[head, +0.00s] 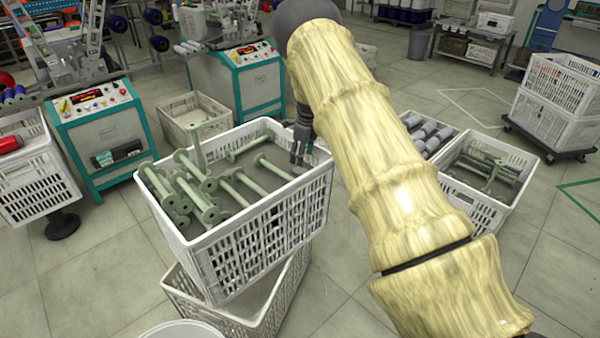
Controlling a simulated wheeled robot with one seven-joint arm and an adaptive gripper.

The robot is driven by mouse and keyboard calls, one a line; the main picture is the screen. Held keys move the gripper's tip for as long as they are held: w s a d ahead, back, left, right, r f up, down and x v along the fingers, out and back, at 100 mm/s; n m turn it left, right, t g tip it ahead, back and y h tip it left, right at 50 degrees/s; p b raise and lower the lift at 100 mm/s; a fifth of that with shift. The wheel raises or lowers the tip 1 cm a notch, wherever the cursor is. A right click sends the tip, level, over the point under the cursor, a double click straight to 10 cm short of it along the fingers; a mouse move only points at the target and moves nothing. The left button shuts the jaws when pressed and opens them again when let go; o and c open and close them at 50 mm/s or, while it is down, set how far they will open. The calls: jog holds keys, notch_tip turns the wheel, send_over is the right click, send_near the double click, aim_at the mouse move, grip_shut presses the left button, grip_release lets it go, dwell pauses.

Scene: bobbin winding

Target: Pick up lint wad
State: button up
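I cannot make out a lint wad in the head view. My gripper (299,160) is small and dark here, pointing down at the right end of a white crate (262,240). Its fingertips are at or just inside the crate's right part, near the far right wall. The frame is too coarse to show whether the fingers are apart or hold anything. My arm in its pale yellow cover hides the floor and whatever lies behind it to the right of the crate.
The crate holds several green bobbins (238,195), mostly heaped at its left, and stands on another white crate (285,297). A second crate of bobbins (482,198) stands right of my arm. Teal winding machines (100,125) stand behind at left. Open floor (80,285) lies front left.

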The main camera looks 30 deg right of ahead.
aim_at(301, 169)
jog(key=shift+w+d+f, duration=0.1)
jog(key=shift+w+f, duration=0.05)
jog(key=shift+f, duration=1)
jog(key=shift+w+f, duration=0.15)
jog(key=shift+f, duration=1)
jog(key=shift+w+d+f, duration=0.1)
jog(key=shift+w+f, duration=0.05)
jog(key=shift+f, duration=1)
jog(key=c, duration=0.8)
